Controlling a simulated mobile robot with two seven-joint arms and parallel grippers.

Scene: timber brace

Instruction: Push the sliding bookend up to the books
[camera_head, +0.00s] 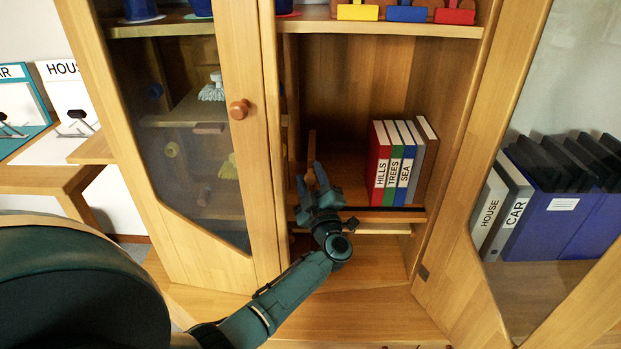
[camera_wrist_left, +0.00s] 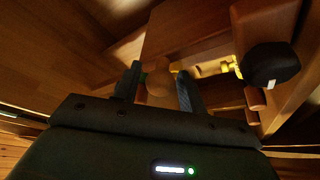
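Several upright books (camera_head: 395,165) stand together on the right of the middle cabinet shelf, with red HILLS, green TREES and blue SEA among them. A thin upright wooden piece (camera_head: 311,146), which looks like the sliding bookend, stands left of them across a gap. My left gripper (camera_head: 311,177) is at the shelf front, just before this piece, pointing inward. In the left wrist view its two fingers (camera_wrist_left: 158,88) are apart, with a round wooden knob (camera_wrist_left: 159,80) between or just beyond them. A wooden panel (camera_wrist_left: 180,35) rises behind. Contact cannot be told. My right gripper is not in view.
An open glass door with an orange knob (camera_head: 239,109) is left of my arm. The right door (camera_head: 540,200) also stands open, with binders visible behind its glass. The shelf (camera_head: 345,170) between bookend and books looks clear.

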